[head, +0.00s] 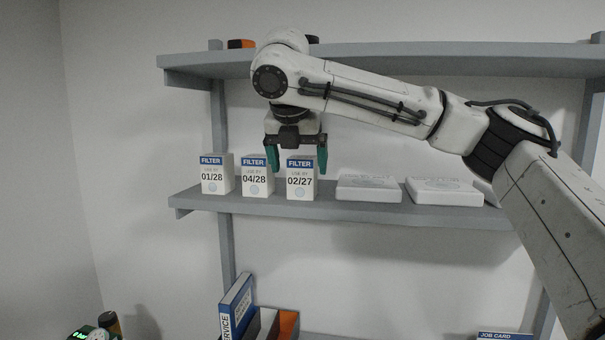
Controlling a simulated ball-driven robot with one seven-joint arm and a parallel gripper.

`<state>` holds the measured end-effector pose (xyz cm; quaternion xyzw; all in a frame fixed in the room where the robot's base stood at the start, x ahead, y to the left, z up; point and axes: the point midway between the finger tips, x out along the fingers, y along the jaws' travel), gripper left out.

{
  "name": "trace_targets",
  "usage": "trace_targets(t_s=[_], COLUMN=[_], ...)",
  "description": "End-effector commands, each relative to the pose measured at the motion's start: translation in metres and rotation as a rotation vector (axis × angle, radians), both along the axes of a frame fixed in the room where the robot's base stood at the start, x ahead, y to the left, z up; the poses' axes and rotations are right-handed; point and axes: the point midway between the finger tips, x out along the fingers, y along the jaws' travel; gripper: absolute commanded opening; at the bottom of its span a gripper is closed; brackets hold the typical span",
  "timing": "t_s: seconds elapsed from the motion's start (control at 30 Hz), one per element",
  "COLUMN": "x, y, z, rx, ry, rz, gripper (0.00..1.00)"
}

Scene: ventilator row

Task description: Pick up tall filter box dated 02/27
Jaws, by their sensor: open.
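The filter box dated 02/27 (300,179) stands upright on the middle shelf, white with a blue FILTER band. It is the rightmost of three similar boxes. The box dated 04/28 (255,179) stands just left of it, and the box dated 01/28 (215,177) is further left. My gripper (297,160) points down with its two green fingers apart. In the picture one finger shows by the gap between the 04/28 and 02/27 boxes, the other at the right edge of the 02/27 box. I cannot tell whether they touch it.
Flat white packs (368,189) and (445,192) lie right of the boxes on the grey middle shelf (340,210). The upper shelf (420,60) runs close above my gripper. A blue SERVICE binder (236,307) stands below. A job card (505,336) shows at the bottom right.

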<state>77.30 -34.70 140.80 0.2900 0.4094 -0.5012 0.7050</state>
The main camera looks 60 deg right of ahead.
Motion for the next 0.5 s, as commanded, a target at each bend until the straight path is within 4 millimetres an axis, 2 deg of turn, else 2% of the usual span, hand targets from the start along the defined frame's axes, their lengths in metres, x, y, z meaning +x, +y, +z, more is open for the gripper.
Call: trace_targets(t_s=[0.17,0.33,0.4,0.5], x=[0.004,0.013,0.014,0.016], y=[-0.013,-0.040,-0.043,-0.048], z=[0.002,0.003,-0.012,-0.021], rx=[-0.001,-0.001,0.001,-0.001], ry=[-0.001,-0.001,0.001,-0.001], rz=[-0.003,-0.005,-0.002,-0.001], gripper=[0.92,0.92,0.92,0.92])
